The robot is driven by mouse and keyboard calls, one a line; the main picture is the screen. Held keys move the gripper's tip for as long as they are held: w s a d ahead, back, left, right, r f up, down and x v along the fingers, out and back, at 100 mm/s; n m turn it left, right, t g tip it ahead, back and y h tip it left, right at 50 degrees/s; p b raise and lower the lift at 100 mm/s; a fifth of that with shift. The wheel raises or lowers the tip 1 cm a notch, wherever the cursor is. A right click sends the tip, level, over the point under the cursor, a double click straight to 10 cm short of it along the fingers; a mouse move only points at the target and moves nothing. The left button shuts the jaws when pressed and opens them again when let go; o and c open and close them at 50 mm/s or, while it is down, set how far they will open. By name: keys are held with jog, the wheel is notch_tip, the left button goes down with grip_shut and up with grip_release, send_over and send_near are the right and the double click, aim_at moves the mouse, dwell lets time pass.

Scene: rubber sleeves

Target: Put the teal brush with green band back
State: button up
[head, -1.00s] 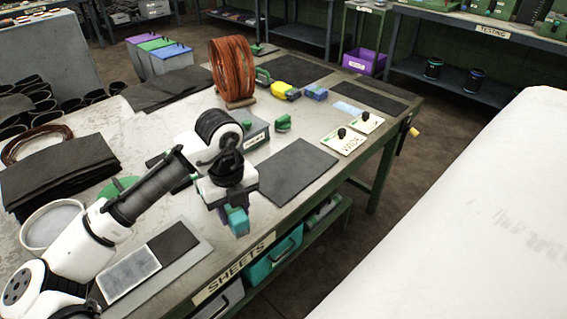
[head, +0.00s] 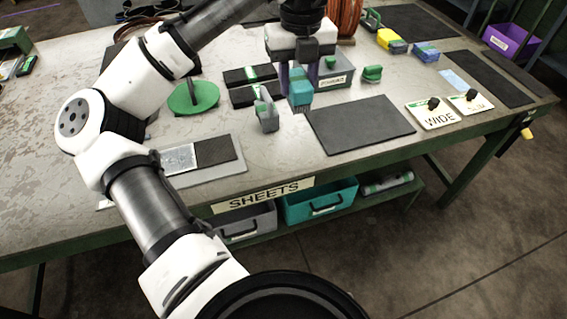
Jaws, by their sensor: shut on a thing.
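My gripper (head: 299,76) points down and is shut on the teal brush (head: 300,96), with one finger on each side of it. The brush hangs with its dark bristles downward, between the black strips and the left corner of the dark mat. I cannot tell whether the bristles touch the table, and its green band does not show clearly. A yellow brush (head: 391,41) and a blue brush (head: 426,51), both with green parts, stand side by side at the back right.
A grey tool with a green part (head: 267,112) stands just left of the held brush. A dark mat (head: 361,124) lies bare to the right. Behind are a grey box (head: 338,68), a small green piece (head: 372,73) and a copper coil (head: 344,18). The WIDE plate (head: 433,114) lies farther right.

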jog(key=shift+n, duration=0.4)
jog(key=shift+a+f, duration=0.55)
jog(key=shift+f, duration=2.4)
jog(key=shift+a+f, duration=0.6)
jog(key=shift+f, duration=2.3)
jog(key=shift+a+f, duration=0.55)
jog(key=shift+f, duration=2.4)
jog(key=shift+f+b, duration=0.2)
jog(key=shift+b, duration=0.1)
jog(key=o, duration=0.9)
jog(key=shift+o, duration=0.3)
notch_tip(320, 180, up, 12)
jog(key=shift+r, duration=0.2)
